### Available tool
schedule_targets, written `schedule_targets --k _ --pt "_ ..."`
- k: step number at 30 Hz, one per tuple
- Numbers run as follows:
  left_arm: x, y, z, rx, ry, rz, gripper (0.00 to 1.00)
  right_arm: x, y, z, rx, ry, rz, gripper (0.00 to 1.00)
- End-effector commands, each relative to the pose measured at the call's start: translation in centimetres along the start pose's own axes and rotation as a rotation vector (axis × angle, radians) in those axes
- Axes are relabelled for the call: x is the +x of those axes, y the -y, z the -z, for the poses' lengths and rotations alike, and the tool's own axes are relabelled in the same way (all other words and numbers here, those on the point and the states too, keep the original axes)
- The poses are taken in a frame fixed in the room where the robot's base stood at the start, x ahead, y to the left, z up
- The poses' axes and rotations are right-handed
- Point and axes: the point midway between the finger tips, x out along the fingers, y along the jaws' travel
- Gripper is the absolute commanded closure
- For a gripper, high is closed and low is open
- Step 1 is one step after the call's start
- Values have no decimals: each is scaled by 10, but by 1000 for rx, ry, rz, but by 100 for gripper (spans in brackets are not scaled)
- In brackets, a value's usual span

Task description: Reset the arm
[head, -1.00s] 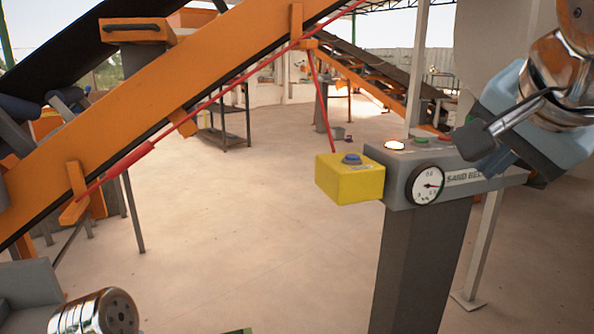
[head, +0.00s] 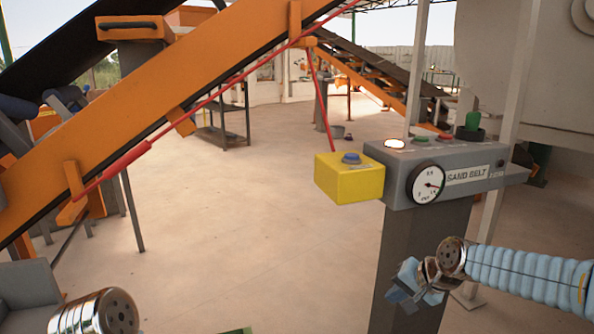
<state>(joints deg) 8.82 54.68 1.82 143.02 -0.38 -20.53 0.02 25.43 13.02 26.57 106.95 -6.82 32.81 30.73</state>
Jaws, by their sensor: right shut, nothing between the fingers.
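My right arm comes in from the right edge at lower right. Its gripper (head: 404,292) is small and seen at an angle, in front of the grey pedestal. It is shut and empty, below the control box and apart from its controls. A chrome part of my left arm shows at the bottom left; the left gripper is out of view. The grey control box (head: 470,195) reads "SAND BELT". It carries a round gauge (head: 427,184), a lit lamp (head: 394,144), a green button, a red button and a green knob (head: 471,122). A yellow box (head: 349,182) with a blue button (head: 351,158) adjoins its left side.
The grey pedestal (head: 395,240) stands under the control box. An orange conveyor frame (head: 150,125) crosses the left side, with a red pull cord (head: 210,103) along it. The concrete floor between conveyor and pedestal is clear. A large grey machine is at the upper right.

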Motion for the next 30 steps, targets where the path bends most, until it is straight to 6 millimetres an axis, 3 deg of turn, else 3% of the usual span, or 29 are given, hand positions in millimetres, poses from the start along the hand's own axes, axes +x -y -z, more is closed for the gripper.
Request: schedule_targets --k 1,6,9,12,15,18,21,24,30 --pt "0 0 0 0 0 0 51 35 -12 -20 -14 49 1 100" --pt "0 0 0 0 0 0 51 130 -55 -99 -81 167 -4 100" --pt "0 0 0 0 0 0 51 171 -85 -156 -125 234 -21 100" --pt "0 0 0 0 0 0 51 199 -118 -217 -176 298 -48 100" --pt "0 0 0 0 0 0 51 212 -150 -272 -229 354 -80 100" --pt "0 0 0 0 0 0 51 214 -176 -313 -276 394 -110 100" --pt "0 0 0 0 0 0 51 212 -192 -337 -311 418 -131 100" --pt "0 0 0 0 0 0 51 210 -200 -347 -327 427 -141 100" --pt "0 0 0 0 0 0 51 210 -201 -348 -331 428 -142 100"
